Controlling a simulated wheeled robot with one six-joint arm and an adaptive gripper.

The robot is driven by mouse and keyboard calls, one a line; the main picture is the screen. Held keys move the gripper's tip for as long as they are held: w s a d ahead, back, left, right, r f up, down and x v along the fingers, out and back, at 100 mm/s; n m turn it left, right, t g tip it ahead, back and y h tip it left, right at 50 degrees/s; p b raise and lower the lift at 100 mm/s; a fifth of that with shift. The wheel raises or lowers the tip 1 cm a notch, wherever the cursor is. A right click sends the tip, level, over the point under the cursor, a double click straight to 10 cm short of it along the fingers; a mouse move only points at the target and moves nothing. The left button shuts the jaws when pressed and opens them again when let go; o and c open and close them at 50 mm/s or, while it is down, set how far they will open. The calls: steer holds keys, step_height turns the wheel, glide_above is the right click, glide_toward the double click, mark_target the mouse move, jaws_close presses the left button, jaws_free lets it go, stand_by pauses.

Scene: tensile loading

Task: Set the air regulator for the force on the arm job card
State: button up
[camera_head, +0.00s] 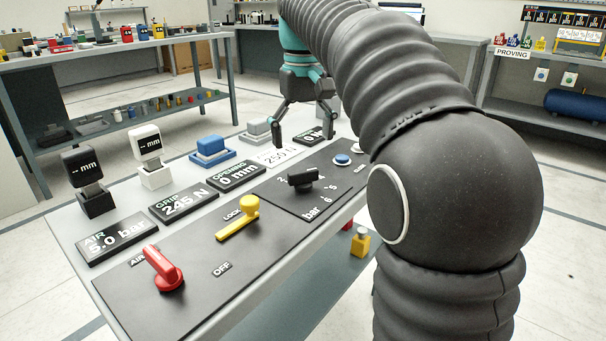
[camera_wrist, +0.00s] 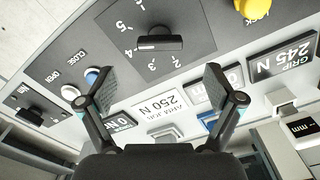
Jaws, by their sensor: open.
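The air regulator is a black bar knob (camera_head: 302,179) on a dark panel with a bar scale; it also shows in the wrist view (camera_wrist: 160,43). Its exact pointing is hard to read. The air display (camera_head: 117,238) reads 5.0 bar. The grip display (camera_head: 184,203) reads 245 N. My gripper (camera_head: 303,138) is open and empty above the card side of the bench, apart from the knob. Its fingers frame the card in the wrist view (camera_wrist: 160,75).
A red air lever (camera_head: 163,268) and a yellow lock lever (camera_head: 240,215) stand on the near panel. The opening display (camera_head: 237,176) reads 0 mm. Blue (camera_wrist: 92,76) and white (camera_wrist: 70,92) buttons sit beside the regulator. Gauges line the bench's far edge.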

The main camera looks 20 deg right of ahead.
mark_target(303, 171)
step_height(303, 171, down, 7)
steer(key=shift+f+b, duration=0.1)
steer(key=shift+b, duration=0.55)
steer(key=c, duration=1.1)
steer(key=shift+c, duration=0.2)
